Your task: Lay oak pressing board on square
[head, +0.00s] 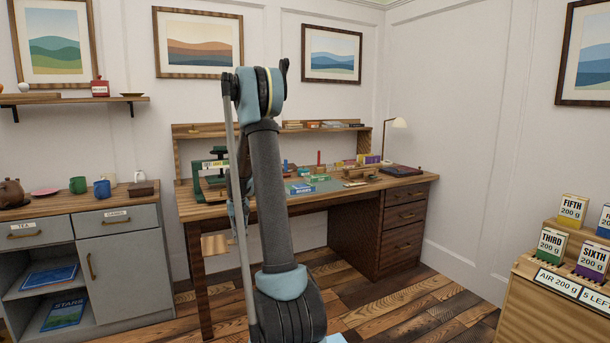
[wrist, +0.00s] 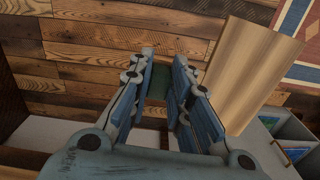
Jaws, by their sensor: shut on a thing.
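My gripper (wrist: 165,65) points down over the plank floor in the wrist view, its fingers closed around a dark green part (wrist: 157,82). The pale oak pressing board (wrist: 250,72) shows just right of the fingers, tilted, and seems held by that green part; the join is hidden. In the head view the board (head: 215,245) shows low in front of the desk, clear of the floor, left of my arm. My gripper is mostly hidden there behind my arm.
The wooden desk (head: 260,205) carries a green press (head: 211,176), small boxes and a lamp (head: 398,123). A grey cabinet (head: 120,270) with mugs stands left. A patterned rug (wrist: 296,35) shows in the wrist view.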

